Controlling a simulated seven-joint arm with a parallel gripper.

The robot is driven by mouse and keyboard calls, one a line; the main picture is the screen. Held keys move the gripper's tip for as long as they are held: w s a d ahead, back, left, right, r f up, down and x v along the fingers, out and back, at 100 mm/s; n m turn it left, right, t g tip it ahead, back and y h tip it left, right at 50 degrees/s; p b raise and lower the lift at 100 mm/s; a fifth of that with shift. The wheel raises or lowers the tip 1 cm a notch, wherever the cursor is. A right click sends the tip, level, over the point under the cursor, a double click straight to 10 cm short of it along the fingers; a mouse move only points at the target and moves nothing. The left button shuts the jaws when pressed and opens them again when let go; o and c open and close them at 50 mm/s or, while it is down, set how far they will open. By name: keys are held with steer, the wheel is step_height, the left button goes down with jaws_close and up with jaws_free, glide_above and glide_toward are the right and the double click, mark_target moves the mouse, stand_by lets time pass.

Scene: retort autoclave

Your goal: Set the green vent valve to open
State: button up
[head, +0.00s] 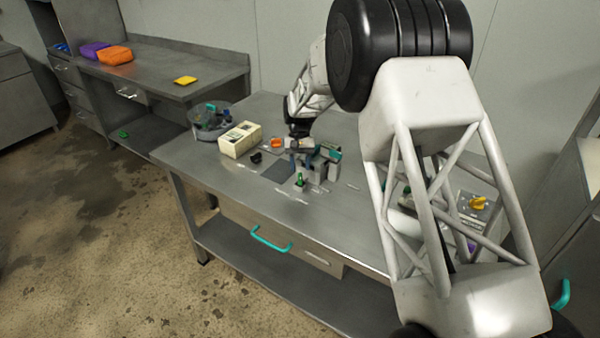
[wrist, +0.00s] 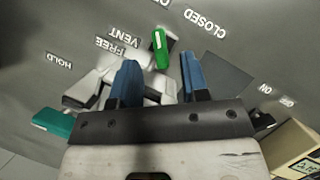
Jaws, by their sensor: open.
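The green vent valve (wrist: 160,49) has a short handle with a white stripe. In the wrist view it lies just beyond my blue fingertips, roughly between their lines. In the head view the green valve (head: 299,180) stands upright near the front of the steel bench. My gripper (wrist: 158,65) is open and empty, with one finger on either side of the handle's line and no clear contact. It also shows in the head view (head: 302,157), above and behind the valve. A CLOSED label (wrist: 205,22) lies beyond the handle; another label is cut off at the top edge. The valve's exact setting is unclear.
A cream box with a display (head: 240,139) stands left of the valve; it shows at the wrist view's lower right. A dark square plate (head: 278,171) lies beside the valve. A teal-ended lever (wrist: 53,123) and grey fittings sit close to my gripper. The bench front is clear.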

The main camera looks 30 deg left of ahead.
steer(key=shift+v, duration=1.95)
steer(key=d+r+m+t+y, duration=0.1)
steer(key=d+r, duration=0.6)
steer(key=d, duration=0.4)
steer(key=d+r+m, duration=0.1)
steer(key=d+r, duration=0.6)
steer(key=d, duration=0.4)
steer(key=s+d+r+m+t+y, duration=0.1)
steer(key=s+d+r, duration=0.25)
steer(key=d, duration=0.55)
steer(key=s+d+r+m, duration=0.15)
steer(key=d+r, duration=0.25)
steer(key=d, duration=0.5)
steer(key=s+d+r+t, duration=0.2)
steer(key=s+d+r, duration=0.1)
steer(key=s+d, duration=1.2)
steer(key=s+d+f+m+t, duration=0.1)
steer(key=s+d+f, duration=0.1)
steer(key=s+d, duration=0.3)
steer(key=s+d+f+m+t, duration=0.1)
steer(key=s+d+f+m, duration=0.1)
steer(key=s+d, duration=0.4)
steer(key=s, duration=0.5)
steer(key=shift+s+d, duration=0.2)
steer(key=shift+d, duration=0.15)
